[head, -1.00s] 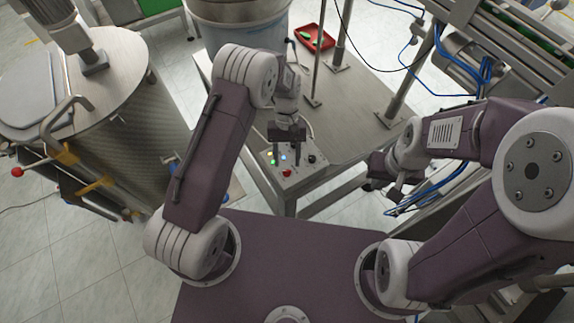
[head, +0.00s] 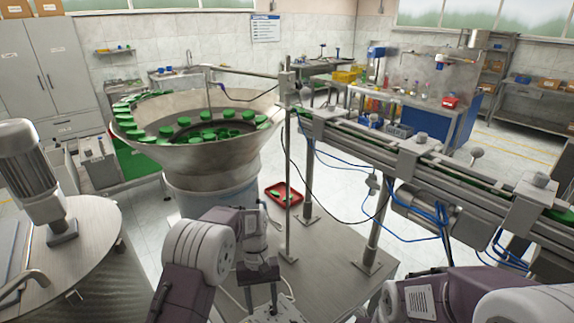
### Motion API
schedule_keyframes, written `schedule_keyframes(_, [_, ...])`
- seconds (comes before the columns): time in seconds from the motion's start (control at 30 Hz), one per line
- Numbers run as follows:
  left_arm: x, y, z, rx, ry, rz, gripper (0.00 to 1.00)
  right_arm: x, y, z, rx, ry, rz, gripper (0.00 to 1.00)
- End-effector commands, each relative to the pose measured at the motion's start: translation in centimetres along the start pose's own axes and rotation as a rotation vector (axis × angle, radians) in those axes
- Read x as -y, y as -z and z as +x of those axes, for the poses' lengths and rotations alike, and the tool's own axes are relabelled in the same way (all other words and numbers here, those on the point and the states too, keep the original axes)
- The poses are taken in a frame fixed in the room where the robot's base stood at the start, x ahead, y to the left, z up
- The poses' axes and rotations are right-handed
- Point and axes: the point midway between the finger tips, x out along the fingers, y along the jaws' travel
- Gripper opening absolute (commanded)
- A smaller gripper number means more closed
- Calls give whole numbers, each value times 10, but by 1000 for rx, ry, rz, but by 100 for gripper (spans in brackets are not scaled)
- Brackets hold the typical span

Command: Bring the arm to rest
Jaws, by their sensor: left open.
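My left arm (head: 190,262) comes up from the bottom edge and bends over the front of the metal table (head: 325,255). My left gripper (head: 261,298) is open and empty, with its fingers pointing down above the control box (head: 282,314) at the table's front. Only a small part of that box shows at the bottom edge. My right arm (head: 450,298) shows only in part at the bottom right. Its gripper is out of the picture.
A bowl feeder (head: 190,150) with several green caps stands behind my left gripper. A red tray (head: 284,194) lies right of it. A conveyor (head: 420,160) runs along the right on metal posts. A steel tank (head: 85,240) stands at the left.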

Motion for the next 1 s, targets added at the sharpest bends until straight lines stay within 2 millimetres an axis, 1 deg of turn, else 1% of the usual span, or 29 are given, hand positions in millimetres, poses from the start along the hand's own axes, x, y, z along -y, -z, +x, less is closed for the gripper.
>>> schedule_keyframes(0.03, [6,-3,-26,-41,-21,-13,49,0,0,0,0,0,0,0])
schedule_keyframes(0.07, [12,-10,-37,-53,-27,-23,49,0,0,0,0,0,0,0])
schedule_keyframes(0.1, [23,-22,-50,-73,-33,-38,49,0,0,0,0,0,0,0])
schedule_keyframes(0.17, [40,-41,-63,-112,-40,-52,49,0,0,0,0,0,0,0])
schedule_keyframes(0.2, [52,-54,-68,-145,-42,-54,49,0,0,0,0,0,0,0])
schedule_keyframes(0.23, [61,-64,-69,-173,-44,-53,49,0,0,0,0,0,0,0])
schedule_keyframes(0.27, [70,-74,-68,-199,-43,-50,49,0,0,0,0,0,0,0])
schedule_keyframes(0.3, [81,-87,-65,-235,-40,-39,49,0,0,0,0,0,0,0])
schedule_keyframes(0.37, [96,-106,-55,-284,-31,-16,49,0,0,0,0,0,0,0])
schedule_keyframes(0.4, [104,-118,-46,-311,-23,5,49,0,0,0,0,0,0,0])
schedule_keyframes(0.5, [118,-138,-20,-353,1,68,49,0,0,0,0,0,0,0])
schedule_keyframes(0.57, [122,-144,-6,-361,16,108,49,0,0,0,0,0,0,0])
schedule_keyframes(0.6, [123,-142,-2,-381,22,133,49,0,0,0,0,0,0,0])
schedule_keyframes(0.7, [121,-130,-8,-435,24,168,49,0,0,0,0,0,0,0])
schedule_keyframes(1.0, [120,-130,-8,-433,25,172,49,0,0,0,0,0,0,0])
